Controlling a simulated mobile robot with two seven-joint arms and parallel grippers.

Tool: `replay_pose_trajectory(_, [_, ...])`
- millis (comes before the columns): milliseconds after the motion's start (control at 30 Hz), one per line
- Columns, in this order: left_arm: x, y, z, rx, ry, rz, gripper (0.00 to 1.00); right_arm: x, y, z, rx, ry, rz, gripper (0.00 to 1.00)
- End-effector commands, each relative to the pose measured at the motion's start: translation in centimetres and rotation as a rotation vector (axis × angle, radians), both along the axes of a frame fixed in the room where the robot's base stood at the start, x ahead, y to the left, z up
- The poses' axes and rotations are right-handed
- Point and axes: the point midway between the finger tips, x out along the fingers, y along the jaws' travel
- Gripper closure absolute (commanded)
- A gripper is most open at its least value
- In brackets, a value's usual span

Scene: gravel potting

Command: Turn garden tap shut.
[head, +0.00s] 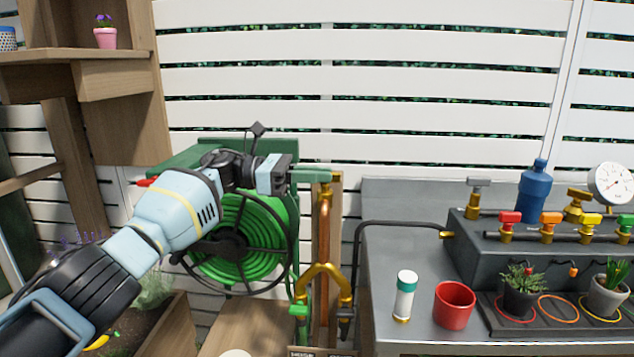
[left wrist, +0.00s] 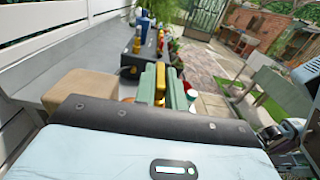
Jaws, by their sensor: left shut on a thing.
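The brass garden tap (head: 325,191) is at the top of a copper pipe on a wooden post, left of the grey bench in the head view. My left gripper (head: 316,176) reaches it from the left, its green fingers level at the tap's top. In the left wrist view, the fingers (left wrist: 166,92) are shut on the tap's brass handle (left wrist: 160,82), one on each side. The fingers hide most of the handle in the head view, so I cannot tell its exact angle. My right gripper is not in view.
A green hose reel (head: 240,240) is just behind and below my left arm. A brass Y-splitter (head: 322,275) sits lower on the post. The grey bench (head: 395,240) to the right carries a red cup (head: 454,306), a white bottle (head: 405,297) and a valve manifold (head: 480,250).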

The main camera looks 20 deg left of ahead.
Motion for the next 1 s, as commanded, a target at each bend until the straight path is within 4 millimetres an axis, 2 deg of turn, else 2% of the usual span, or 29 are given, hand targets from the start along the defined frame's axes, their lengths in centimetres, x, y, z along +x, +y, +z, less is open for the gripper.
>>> replay_pose_trajectory(400, [0.0, -0.1, 0.4, -0.006, -0.005, -0.004, 1.00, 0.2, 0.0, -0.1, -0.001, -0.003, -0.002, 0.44])
replay_pose_trajectory(433, [0.0, -0.1, 0.4, -0.006, -0.006, -0.004, 0.84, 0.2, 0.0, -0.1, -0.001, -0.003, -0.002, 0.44])
replay_pose_trajectory(567, [0.0, -0.1, 0.3, -0.004, -0.004, -0.004, 0.67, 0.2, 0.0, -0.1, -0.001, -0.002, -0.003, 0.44])
replay_pose_trajectory(867, [0.0, 0.1, 0.1, -0.002, -0.001, -0.003, 0.66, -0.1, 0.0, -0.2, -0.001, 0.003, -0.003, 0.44])
replay_pose_trajectory(1000, [-0.3, 1.3, 0.1, -0.002, -0.001, 0.000, 0.66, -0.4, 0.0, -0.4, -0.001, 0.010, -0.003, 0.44])
